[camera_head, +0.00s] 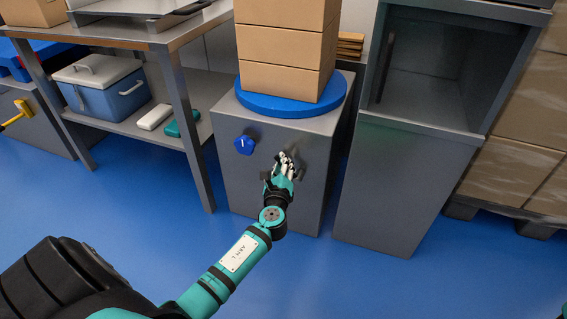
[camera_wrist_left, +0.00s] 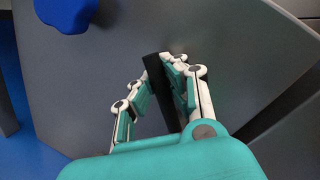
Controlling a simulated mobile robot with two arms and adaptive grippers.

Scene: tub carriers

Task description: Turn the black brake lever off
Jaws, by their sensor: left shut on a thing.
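The black brake lever (camera_wrist_left: 156,72) is a dark bar on the front of a grey cabinet (camera_head: 313,190). In the left wrist view it runs at a slant between the fingers of my left gripper (camera_wrist_left: 160,88). In the head view my left gripper (camera_head: 284,165) is at the cabinet front, right of and a little below a blue knob (camera_head: 244,145). The gripper is shut on the lever. The fingers hide much of the lever in the head view. My right gripper is out of view.
A blue round turntable (camera_head: 262,104) with stacked brown boxes (camera_head: 285,48) sits on the cabinet. The blue knob also shows in the wrist view (camera_wrist_left: 68,12). A table (camera_head: 172,90) with a cooler (camera_head: 102,88) on its shelf stands left. An open grey cabinet (camera_head: 395,190) stands right.

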